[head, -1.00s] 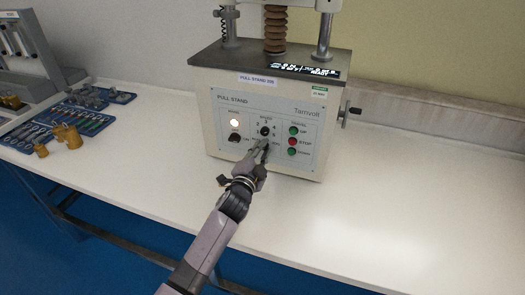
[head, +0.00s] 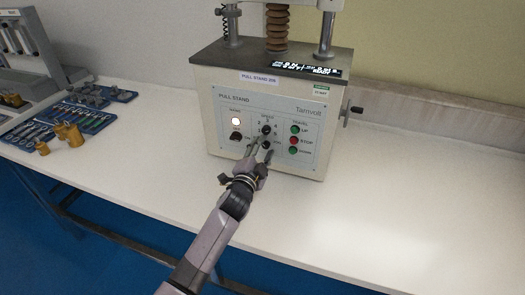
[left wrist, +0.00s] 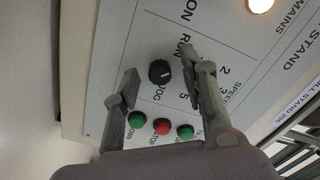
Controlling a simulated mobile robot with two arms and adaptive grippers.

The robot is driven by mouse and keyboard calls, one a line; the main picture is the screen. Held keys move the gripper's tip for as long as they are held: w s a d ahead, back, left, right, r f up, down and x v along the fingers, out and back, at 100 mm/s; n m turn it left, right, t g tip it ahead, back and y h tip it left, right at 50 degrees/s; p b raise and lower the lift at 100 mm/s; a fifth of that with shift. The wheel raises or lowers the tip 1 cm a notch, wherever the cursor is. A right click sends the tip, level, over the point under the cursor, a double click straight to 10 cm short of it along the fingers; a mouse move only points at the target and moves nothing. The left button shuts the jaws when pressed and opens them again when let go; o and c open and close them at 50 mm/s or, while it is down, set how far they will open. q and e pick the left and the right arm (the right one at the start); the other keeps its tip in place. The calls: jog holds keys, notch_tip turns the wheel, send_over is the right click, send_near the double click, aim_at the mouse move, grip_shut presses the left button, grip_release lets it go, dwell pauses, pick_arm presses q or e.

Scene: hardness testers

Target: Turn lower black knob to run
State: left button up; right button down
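The lower black knob (head: 266,145) is on the front panel of the pull stand (head: 225,125), just below the black speed knob (head: 266,130). In the left wrist view the lower knob (left wrist: 159,72) shows a short white mark, with the words RUN and JOG beside it. My left gripper (head: 262,151) is open in front of the panel. In the left wrist view its fingers (left wrist: 159,78) stand apart on either side of the lower knob, with visible gaps. The right finger there hides part of the speed scale. My right gripper is out of view.
A lit lamp (head: 236,121) and another black knob (head: 236,136) are on the panel's left. Green, red and green buttons (head: 293,141) are on its right. Blue trays (head: 90,119) with metal parts lie at the table's left. The white table front (head: 370,220) is clear.

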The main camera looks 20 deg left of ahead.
pick_arm(q)
jog(key=s, duration=1.2)
jog(key=shift+a, duration=0.2)
